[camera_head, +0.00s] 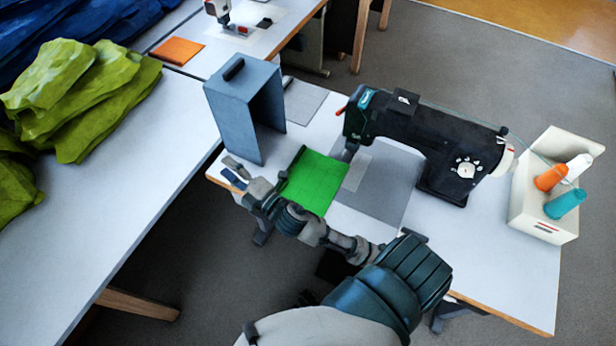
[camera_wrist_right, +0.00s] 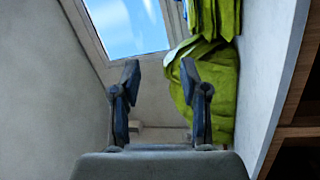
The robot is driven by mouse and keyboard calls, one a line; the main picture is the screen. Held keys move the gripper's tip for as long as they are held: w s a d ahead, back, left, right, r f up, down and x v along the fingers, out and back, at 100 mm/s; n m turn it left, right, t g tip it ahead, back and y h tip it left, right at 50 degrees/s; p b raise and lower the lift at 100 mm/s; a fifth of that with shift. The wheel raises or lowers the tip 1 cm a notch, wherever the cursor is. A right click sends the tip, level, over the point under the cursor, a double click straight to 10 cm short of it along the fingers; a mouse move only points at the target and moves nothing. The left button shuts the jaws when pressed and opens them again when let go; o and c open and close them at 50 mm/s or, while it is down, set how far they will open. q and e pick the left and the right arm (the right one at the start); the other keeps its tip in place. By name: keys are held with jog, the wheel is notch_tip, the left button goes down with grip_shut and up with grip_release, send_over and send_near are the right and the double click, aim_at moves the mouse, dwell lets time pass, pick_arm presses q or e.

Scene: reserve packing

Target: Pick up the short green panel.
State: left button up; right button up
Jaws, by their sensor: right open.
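The bright green panel (camera_head: 316,183) lies flat on the white sewing table, its right part beside the sewing machine's grey plate. My right arm crosses in front of its near edge. My right gripper (camera_head: 231,172) is left of the panel, over the table's left front edge, with its fingers pointing left, away from the panel. In the right wrist view the gripper (camera_wrist_right: 160,80) is open, with nothing between its fingers. The panel does not show in that view. My left gripper is not in view.
A blue-grey open box (camera_head: 233,115) stands close behind my right gripper. A black sewing machine (camera_head: 430,140) and a white holder with thread spools (camera_head: 522,205) stand to the right. Olive-green fabric (camera_head: 75,95) is piled on the left table. An orange panel (camera_head: 177,51) lies farther back.

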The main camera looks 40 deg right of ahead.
jog(key=s+a+r+n+g+y, duration=0.25)
jog(key=a+n+g+y, duration=0.45)
jog(key=n, duration=0.7)
jog(key=s+a+r+n+g+y, duration=0.1)
jog(key=a+r+n+g+y, duration=0.45)
jog(key=n, duration=0.95)
notch_tip(320, 180, down, 10)
jog(key=d+n+g+h, duration=0.35)
jog(key=n+g, duration=0.25)
jog(key=n, duration=0.3)
jog(key=w+d+f+n+g+h, duration=0.1)
jog(key=w+d+h, duration=0.1)
jog(key=d+h, duration=0.8)
jog(key=w+d+f+n+h, duration=0.15)
jog(key=d+h, duration=0.25)
jog(key=d, duration=1.2)
jog(key=f, duration=0.9)
jog(key=shift+a+f, duration=0.4)
jog(key=shift+d+f, duration=0.1)
jog(key=shift+f, duration=0.55)
jog(key=f, duration=0.4)
jog(key=shift+w+f, duration=0.3)
jog(key=shift+w, duration=0.05)
jog(key=shift+f+n, duration=0.2)
jog(key=shift+n, duration=0.05)
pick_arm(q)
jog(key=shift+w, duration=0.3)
